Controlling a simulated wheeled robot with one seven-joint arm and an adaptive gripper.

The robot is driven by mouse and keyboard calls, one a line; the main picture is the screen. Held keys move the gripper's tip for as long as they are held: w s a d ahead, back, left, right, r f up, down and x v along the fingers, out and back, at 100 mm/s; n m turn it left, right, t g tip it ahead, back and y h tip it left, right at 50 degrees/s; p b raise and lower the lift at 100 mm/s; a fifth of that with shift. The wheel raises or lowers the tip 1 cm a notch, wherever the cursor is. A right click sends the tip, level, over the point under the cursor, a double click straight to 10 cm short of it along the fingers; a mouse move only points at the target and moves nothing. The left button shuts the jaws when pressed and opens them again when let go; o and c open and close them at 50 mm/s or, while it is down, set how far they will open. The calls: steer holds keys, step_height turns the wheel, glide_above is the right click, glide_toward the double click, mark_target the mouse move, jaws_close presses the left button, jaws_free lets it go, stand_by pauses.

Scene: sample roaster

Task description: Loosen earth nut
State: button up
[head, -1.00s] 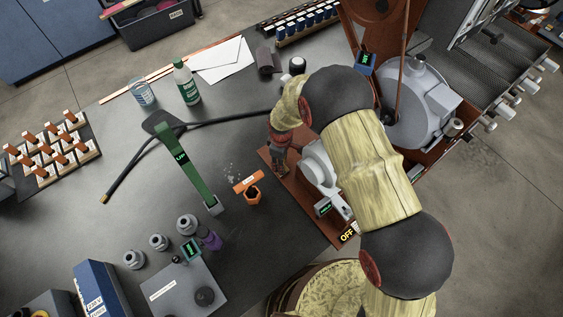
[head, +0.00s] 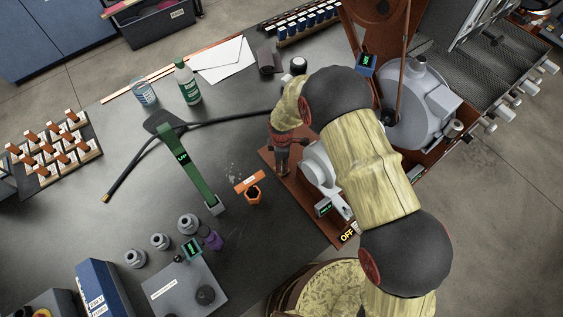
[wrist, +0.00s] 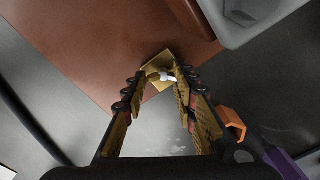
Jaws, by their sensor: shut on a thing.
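The earth nut (wrist: 164,76) is a small pale winged piece on a square brass plate (wrist: 156,57) at the corner of the red-brown base board. The board (head: 306,208) also shows in the head view, where the nut itself is hidden by my gripper and arm. My gripper (wrist: 167,80) points down at the plate in the wrist view, its two fingertips on either side of the nut and shut on it. In the head view my gripper (head: 282,164) is over the board's left corner, beside the grey roaster housing.
A black cable (head: 225,120) crosses the table. The grey machine drum (head: 412,100) stands right.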

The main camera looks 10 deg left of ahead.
steer(key=shift+s+d+f, duration=0.15)
steer(key=shift+s+f, duration=0.1)
steer(key=shift+s, duration=0.3)
steer(key=o, duration=0.9)
steer(key=shift+s, duration=0.1)
steer(key=o, duration=0.5)
steer(key=shift+w+r, duration=0.15)
steer(key=shift+w, duration=0.1)
steer(key=shift+w, duration=0.1)
steer(key=shift+r, duration=0.25)
step_height(320, 180, up, 12)
steer(key=shift+f, duration=0.25)
